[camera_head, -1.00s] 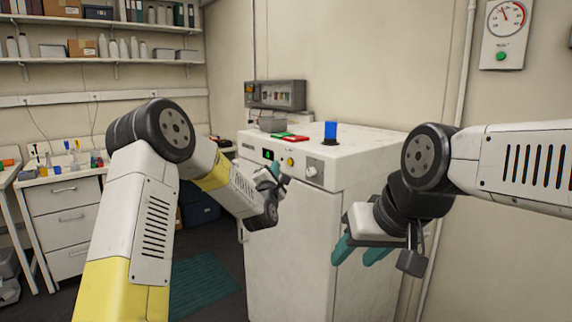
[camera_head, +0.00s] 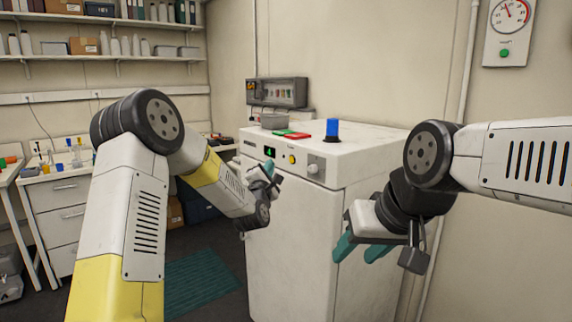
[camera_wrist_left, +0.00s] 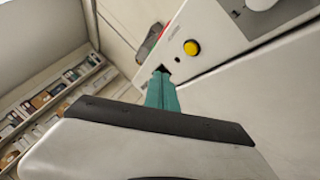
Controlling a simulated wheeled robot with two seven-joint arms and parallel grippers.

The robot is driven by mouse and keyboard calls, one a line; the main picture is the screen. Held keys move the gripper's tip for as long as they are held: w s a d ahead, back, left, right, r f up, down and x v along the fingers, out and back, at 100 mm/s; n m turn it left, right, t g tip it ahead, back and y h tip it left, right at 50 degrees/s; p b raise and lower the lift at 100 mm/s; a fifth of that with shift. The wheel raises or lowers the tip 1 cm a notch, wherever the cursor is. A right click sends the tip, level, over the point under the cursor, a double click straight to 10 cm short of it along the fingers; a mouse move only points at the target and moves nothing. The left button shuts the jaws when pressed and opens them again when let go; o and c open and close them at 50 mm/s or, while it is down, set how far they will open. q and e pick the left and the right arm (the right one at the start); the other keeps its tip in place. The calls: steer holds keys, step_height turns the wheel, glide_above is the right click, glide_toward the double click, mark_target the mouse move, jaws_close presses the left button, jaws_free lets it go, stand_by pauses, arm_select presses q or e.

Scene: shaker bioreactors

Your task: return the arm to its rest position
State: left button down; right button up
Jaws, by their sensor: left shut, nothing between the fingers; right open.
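My left arm comes in from the left in the head view. Its gripper (camera_head: 270,172) is in front of the white machine's upper front, left of the yellow button. The teal fingers (camera_wrist_left: 162,92) show together in the left wrist view, shut with nothing between them. The machine's control panel lies beyond them there. Whether the fingers touch the panel I cannot tell. My right gripper (camera_head: 360,248) is on the right, in front of the machine's right side, with its teal fingers pointing down and left, open and empty.
A lab bench (camera_head: 60,180) stands at left. A teal mat (camera_head: 203,283) lies on the floor.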

arm_select(q)
steer(key=s+a+r+m+g, duration=0.2)
steer(key=s+a+m+g, duration=0.15)
steer(key=s+m, duration=0.4)
steer(key=s+a+r+m+g, duration=0.2)
steer(key=s+r+m+g, duration=0.15)
steer(key=s+m, duration=0.4)
steer(key=s+a+f+m+g, duration=0.2)
steer(key=s, duration=0.8)
steer(key=s+a+f+m+g+y, duration=0.1)
steer(key=s+a+f+m+g, duration=0.1)
steer(key=s, duration=0.7)
steer(key=s+a+f+m+g, duration=0.2)
steer(key=s+f+m+g, duration=0.1)
steer(key=s, duration=0.7)
steer(key=shift+s+a+m, duration=0.3)
steer(key=shift+a+m, duration=0.1)
